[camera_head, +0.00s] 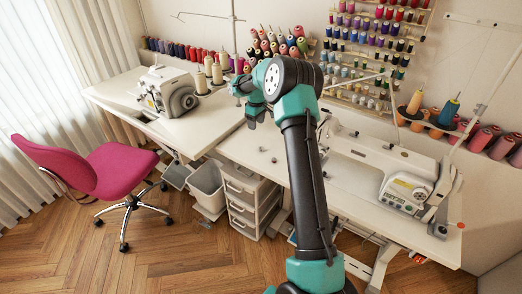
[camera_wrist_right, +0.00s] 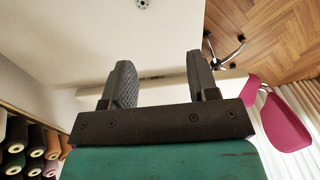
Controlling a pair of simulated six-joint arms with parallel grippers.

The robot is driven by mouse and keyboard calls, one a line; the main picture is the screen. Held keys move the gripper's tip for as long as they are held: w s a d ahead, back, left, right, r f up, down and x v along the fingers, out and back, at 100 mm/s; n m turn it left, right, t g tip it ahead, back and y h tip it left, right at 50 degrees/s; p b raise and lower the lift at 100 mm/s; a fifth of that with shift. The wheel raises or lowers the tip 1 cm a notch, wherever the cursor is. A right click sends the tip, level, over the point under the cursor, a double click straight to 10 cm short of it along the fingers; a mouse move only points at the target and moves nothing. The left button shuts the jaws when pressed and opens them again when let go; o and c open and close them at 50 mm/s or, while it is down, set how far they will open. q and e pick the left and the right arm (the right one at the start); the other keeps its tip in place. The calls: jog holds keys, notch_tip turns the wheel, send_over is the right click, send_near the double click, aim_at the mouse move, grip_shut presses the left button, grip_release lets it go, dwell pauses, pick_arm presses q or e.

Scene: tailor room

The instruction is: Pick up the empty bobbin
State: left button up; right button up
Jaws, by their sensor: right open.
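Two very small objects lie on the white sewing table: a pale one (camera_head: 262,149) and a darker one (camera_head: 273,160). They look like bobbins, but they are too small in the head view to tell which is empty. In the right wrist view a small metallic bobbin with holes (camera_wrist_right: 143,3) is cut off by the top edge. My right gripper (camera_head: 250,116) is above the table's far-left part, away from both small objects. In the wrist view its two fingers (camera_wrist_right: 158,85) are apart with nothing held between them. My left gripper is not in view.
A sewing machine (camera_head: 385,165) stands on the right of the table. A serger (camera_head: 168,91) stands on the left table. Thread cones (camera_head: 213,72) and spool racks line the back wall. A drawer unit (camera_head: 245,195) and pink chair (camera_head: 95,170) are below. The tabletop around the small objects is clear.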

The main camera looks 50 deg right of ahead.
jog(key=shift+s+d+r, duration=0.15)
jog(key=shift+d+r, duration=0.4)
jog(key=shift+s+d+r, duration=0.15)
jog(key=shift+d+r, duration=0.35)
jog(key=shift+r, duration=0.05)
jog(key=shift+f, duration=0.15)
send_over(260, 148)
notch_tip(260, 148, down, 11)
jog(key=shift+f, duration=0.5)
jog(key=shift+f, duration=0.1)
jog(key=shift+d+f, duration=0.15)
jog(key=shift+f, duration=1.1)
jog(key=shift+d+f, duration=0.1)
jog(key=shift+f, duration=1.15)
jog(key=shift+c, duration=0.4)
